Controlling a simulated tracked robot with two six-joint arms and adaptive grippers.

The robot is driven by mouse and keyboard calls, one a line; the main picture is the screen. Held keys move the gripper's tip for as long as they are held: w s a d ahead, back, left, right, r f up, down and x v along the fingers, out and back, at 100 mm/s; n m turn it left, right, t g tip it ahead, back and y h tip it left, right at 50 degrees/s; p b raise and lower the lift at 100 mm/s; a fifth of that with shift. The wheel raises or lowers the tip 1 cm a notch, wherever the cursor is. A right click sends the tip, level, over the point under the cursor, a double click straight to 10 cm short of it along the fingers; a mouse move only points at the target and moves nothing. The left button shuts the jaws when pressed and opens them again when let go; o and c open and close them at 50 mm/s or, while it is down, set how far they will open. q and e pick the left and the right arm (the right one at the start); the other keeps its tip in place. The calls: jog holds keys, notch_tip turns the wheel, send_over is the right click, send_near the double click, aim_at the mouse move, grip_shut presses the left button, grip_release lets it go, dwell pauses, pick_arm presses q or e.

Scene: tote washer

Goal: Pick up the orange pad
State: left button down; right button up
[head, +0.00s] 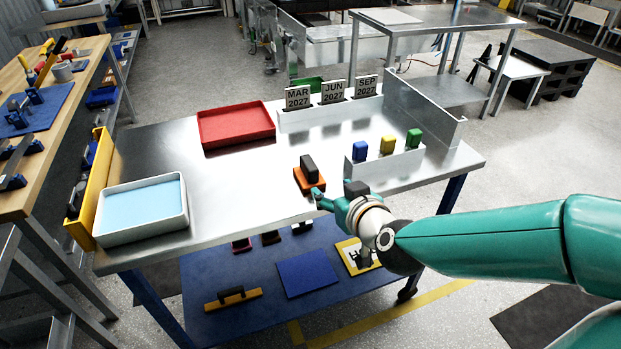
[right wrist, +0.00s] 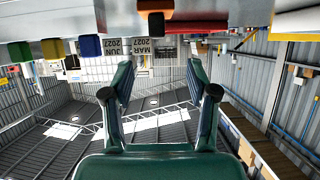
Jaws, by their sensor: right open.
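The orange pad (head: 303,181) lies on the steel table with its dark upright handle (head: 309,167) on top. In the right wrist view, which is upside down, the pad (right wrist: 157,5) shows at the top edge with its handle (right wrist: 156,24) hanging below it. My right gripper (head: 319,199) is at the near side of the pad, low over the table's front edge. In the right wrist view its two fingers (right wrist: 160,68) stand apart with nothing between them. The handle lies beyond the fingertips. My left gripper is in neither view.
A white holder (head: 385,174) with blue, yellow and green blocks stands right of the pad. Behind are a red tray (head: 236,126) and a white rack with date cards (head: 331,92). A white tub with blue contents (head: 142,207) stands at left. The table between is clear.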

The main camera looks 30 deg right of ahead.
aim_at(309, 167)
jog(key=x, duration=1.1)
jog(key=shift+w+d+r, duration=0.15)
jog(key=shift+d, duration=0.05)
jog(key=shift+x, duration=2.7)
jog(key=shift+d+r, duration=0.15)
grip_shut()
